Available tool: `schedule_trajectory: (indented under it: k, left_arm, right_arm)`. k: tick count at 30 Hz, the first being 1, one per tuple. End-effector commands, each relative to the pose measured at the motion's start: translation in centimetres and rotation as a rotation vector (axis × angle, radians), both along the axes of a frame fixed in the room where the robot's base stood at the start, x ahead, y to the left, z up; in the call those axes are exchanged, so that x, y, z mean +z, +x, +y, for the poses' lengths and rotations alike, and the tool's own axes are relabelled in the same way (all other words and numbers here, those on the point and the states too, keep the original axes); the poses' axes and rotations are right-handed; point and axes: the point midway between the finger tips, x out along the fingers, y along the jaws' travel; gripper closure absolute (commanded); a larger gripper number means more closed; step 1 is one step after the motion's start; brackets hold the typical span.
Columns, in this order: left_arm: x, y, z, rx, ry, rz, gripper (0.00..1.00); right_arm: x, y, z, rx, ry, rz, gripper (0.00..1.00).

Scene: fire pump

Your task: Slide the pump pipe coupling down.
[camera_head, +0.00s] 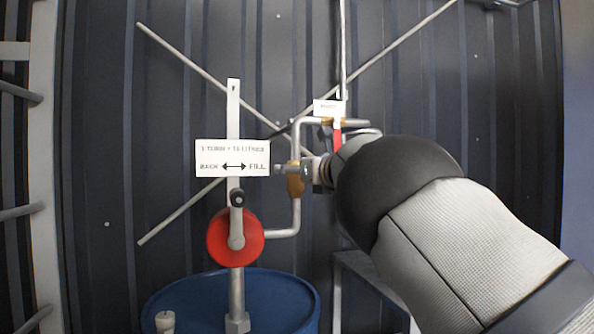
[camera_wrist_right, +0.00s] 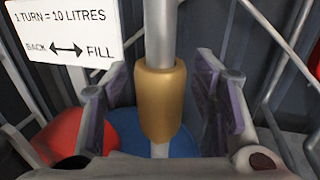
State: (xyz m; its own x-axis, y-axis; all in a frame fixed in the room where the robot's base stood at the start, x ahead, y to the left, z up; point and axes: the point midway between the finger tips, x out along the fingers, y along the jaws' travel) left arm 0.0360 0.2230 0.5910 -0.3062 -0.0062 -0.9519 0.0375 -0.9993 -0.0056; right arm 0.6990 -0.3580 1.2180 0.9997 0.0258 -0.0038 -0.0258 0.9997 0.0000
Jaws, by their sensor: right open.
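The brass pump pipe coupling (camera_head: 296,180) sits around the upright grey pipe in the middle of the head view, just right of the sign. In the right wrist view the coupling (camera_wrist_right: 162,100) stands upright between the two fingers. My right gripper (camera_wrist_right: 160,112) is open, with one finger on each side of the coupling and a gap visible on each side. In the head view my right arm comes in from the lower right, and the right gripper (camera_head: 290,170) is at the coupling, partly hidden by the arm. My left gripper is not in view.
A white sign (camera_head: 232,158) and a red round pump body (camera_head: 235,238) are left of the coupling. A blue barrel (camera_head: 275,292) stands below. Pipes with a red handle (camera_head: 337,138) and a small label (camera_head: 328,107) are above right. Diagonal rods cross the dark corrugated wall behind.

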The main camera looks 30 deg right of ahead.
Motion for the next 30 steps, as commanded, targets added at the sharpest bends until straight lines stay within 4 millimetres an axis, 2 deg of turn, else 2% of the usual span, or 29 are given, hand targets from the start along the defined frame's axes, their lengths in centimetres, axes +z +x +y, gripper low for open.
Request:
schedule_trajectory:
  k: [5, 12, 15, 18, 22, 30]
  left_arm:
    - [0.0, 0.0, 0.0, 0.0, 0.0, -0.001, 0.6]
    - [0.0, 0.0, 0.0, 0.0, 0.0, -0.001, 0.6]
    - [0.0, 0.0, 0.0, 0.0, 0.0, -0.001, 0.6]
    - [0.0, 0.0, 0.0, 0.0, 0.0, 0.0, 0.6]
    - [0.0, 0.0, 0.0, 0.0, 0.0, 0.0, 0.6]
    - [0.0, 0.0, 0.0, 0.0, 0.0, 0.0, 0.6]
  right_arm:
    - [0.2, -1.8, 0.0, -0.001, 0.001, 0.0, 0.46]
    - [0.2, -8.0, -0.2, -0.003, 0.0, -0.001, 0.46]
    - [0.1, -10.1, -0.3, -0.002, 0.001, 0.0, 0.46]
    - [0.0, -11.4, -0.3, -0.001, -0.001, 0.001, 0.46]
    - [0.0, -12.0, -0.3, 0.0, 0.0, 0.001, 0.46]
    - [0.0, -12.0, -0.3, 0.0, 0.0, 0.001, 0.46]
